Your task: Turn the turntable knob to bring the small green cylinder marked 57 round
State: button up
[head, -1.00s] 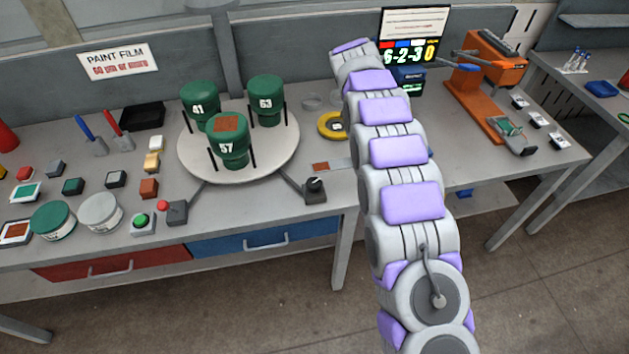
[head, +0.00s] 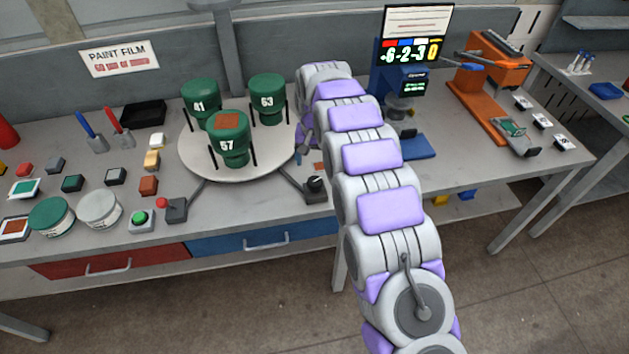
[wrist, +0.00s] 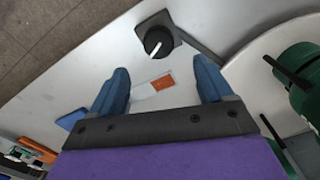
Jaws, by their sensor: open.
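The white round turntable (head: 190,163) stands on the bench and bears green cylinders marked 41 (head: 201,92), 63 (head: 267,98) and 57 (head: 230,150). Cylinder 57 is at the front, with a brown-orange patch on its top. The black turntable knob (head: 316,184) sits on a dark base at the table's front right; in the wrist view the knob (wrist: 158,42) shows a white pointer line. My gripper (wrist: 160,88) is open and empty, the knob ahead of and apart from its blue fingers. In the head view my arm mostly hides the gripper, right of the turntable.
An orange-marked plate (wrist: 163,83) lies on the bench between my fingers in the wrist view. A red-button box (head: 175,207) and a green-button box (head: 142,219) stand at the front left. A blue display stand (head: 408,75) and orange device (head: 480,90) stand right.

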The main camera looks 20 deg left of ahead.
aim_at(315, 181)
notch_tip(315, 181, down, 9)
jog(key=shift+d+f+b, duration=0.1)
jog(key=shift+f+b, duration=0.05)
jog(key=shift+b, duration=0.65)
jog(key=c, duration=1)
jog(key=shift+c, duration=0.2)
